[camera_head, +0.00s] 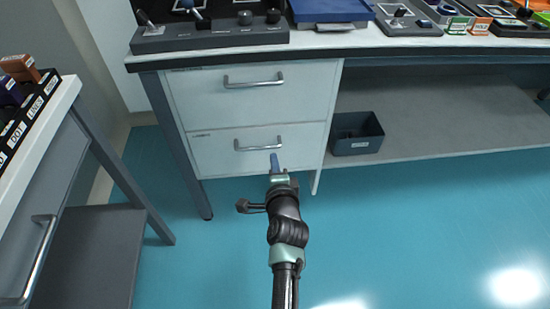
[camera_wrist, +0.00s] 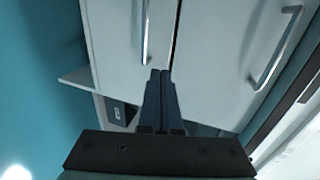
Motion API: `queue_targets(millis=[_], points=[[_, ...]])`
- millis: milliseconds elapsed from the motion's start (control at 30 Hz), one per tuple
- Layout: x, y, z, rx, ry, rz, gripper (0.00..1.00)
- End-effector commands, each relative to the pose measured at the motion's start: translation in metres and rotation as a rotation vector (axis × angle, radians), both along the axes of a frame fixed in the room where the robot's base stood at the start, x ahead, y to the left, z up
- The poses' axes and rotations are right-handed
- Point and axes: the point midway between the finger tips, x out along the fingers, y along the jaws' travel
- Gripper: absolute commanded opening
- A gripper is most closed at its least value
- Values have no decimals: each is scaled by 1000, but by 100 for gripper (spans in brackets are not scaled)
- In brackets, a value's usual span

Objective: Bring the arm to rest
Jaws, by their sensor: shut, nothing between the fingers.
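My gripper (camera_head: 275,163) reaches forward from the bottom middle of the head view, in front of the lower drawer (camera_head: 222,155) of a white two-drawer cabinet. In the wrist view its two dark fingers (camera_wrist: 160,78) are together with nothing between them. The fingertips overlap the drawer fronts in the picture, and I cannot tell how large the gap is. Both drawers look shut.
The upper drawer (camera_head: 220,96) has a bar handle. A dark bin (camera_head: 356,134) sits on the grey lower shelf (camera_head: 450,115) at right. The bench top above holds several devices and a blue tray (camera_head: 330,10). Another bench (camera_head: 62,100) stands at left. Blue floor (camera_head: 400,220) is clear at right.

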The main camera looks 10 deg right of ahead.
Motion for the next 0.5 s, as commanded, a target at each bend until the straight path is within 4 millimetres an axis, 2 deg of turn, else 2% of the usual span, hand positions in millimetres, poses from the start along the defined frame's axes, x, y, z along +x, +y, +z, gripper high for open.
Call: queue_targets(millis=[133,400,467,500], points=[[-10,0,4,0,-1,0,0],[-12,0,4,0,-1,0,0],[-9,1,11,-14,-13,5,0],[-6,2,21,-35,-29,13,0]])
